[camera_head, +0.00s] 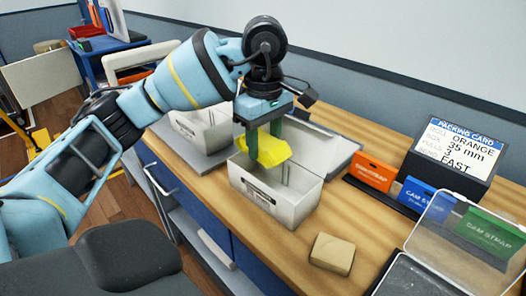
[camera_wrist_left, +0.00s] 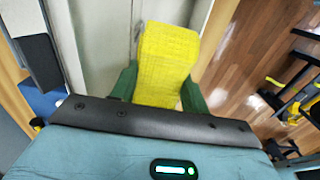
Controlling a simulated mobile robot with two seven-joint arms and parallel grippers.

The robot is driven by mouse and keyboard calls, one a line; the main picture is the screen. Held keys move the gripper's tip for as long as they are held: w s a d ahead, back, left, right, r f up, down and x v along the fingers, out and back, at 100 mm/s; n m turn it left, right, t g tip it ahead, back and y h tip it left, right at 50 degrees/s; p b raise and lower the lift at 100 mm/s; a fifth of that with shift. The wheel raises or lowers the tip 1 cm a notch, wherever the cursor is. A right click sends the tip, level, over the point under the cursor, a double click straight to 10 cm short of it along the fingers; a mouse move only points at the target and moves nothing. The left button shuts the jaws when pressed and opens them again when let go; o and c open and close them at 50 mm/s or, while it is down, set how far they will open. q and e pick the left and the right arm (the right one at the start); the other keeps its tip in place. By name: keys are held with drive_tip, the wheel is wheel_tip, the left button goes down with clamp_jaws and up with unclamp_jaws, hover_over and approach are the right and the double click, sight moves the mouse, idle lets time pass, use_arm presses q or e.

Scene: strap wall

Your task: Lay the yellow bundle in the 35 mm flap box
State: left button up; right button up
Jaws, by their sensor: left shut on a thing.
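My left gripper (camera_head: 264,138) is shut on the yellow bundle (camera_head: 268,151), with its green fingers on either side of it. The bundle is held over the opening of a light grey open box (camera_head: 281,203), at about the height of its rim. In the left wrist view the yellow bundle (camera_wrist_left: 165,62) sits between the green fingers (camera_wrist_left: 158,90). The box has a label on its front that is too small to read. A second similar box (camera_head: 203,130) stands behind it to the left. My right gripper is not in view.
A packing card (camera_head: 462,143) reading ORANGE, 35 mm and FAST stands at the right. Orange (camera_head: 371,173), blue (camera_head: 425,198) and green (camera_head: 489,231) strap cards stand in front of it. A tan block (camera_head: 332,253) lies on the wooden bench. A clear-lidded case (camera_head: 465,240) is at the right front.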

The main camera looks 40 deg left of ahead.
sight(263, 157)
use_arm(q)
drive_tip(key=shift+a+f, duration=0.1)
drive_tip(key=shift+f, duration=1.5)
drive_tip(key=shift+f, duration=0.45)
drive_tip(key=shift+f+b, duration=0.2)
drive_tip(key=shift+b, duration=0.1)
drive_tip(key=o, duration=0.7)
drive_tip(key=shift+r, duration=0.1)
